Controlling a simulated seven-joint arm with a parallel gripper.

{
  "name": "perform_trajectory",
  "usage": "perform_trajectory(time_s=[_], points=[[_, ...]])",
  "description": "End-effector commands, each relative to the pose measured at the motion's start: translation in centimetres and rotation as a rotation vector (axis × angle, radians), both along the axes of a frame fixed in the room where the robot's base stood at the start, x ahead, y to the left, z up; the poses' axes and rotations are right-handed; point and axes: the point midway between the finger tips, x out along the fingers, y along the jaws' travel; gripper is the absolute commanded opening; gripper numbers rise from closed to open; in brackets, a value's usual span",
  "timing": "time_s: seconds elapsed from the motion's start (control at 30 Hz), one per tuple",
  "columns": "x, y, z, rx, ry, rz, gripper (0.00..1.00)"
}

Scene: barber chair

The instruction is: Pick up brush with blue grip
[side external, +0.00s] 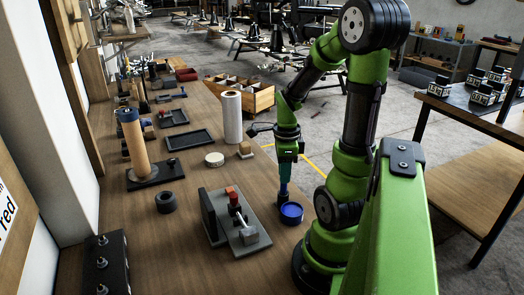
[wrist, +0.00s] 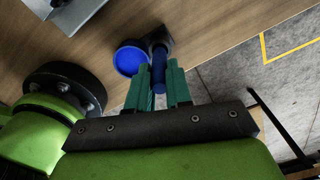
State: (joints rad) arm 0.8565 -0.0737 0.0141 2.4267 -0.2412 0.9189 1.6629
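The brush with the blue grip (wrist: 159,68) stands at the right edge of the wooden bench, its blue handle pointing up at my gripper. It also shows in the side external view (side external: 283,190), below my fingers. My gripper (wrist: 158,75) has its green fingers on either side of the blue handle, with little or no gap, and looks shut on it. The gripper (side external: 285,170) points straight down in the side external view. The brush's lower end is mostly hidden, and it appears to be at bench level.
A round blue dish (side external: 291,213) sits right beside the brush; it also shows in the wrist view (wrist: 129,58). A grey metal block with a red-topped tool (side external: 234,215) lies to its left. A white paper roll (side external: 231,117) stands farther back.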

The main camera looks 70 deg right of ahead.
Motion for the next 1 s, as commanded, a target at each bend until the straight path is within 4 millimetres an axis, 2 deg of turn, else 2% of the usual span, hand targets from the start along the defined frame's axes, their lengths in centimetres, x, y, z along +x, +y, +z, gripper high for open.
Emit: perform_trajectory(time_s=[0.33,0.43,0.8,1.0], points=[[0.0,0.0,0.1,-0.001,0.000,0.000,0.00],[0.1,-0.1,0.7,-0.003,-0.002,0.002,0.00],[0.1,-0.1,7.7,-0.005,-0.004,0.001,0.00],[0.1,-0.1,10.4,-0.003,-0.002,0.000,0.00]])
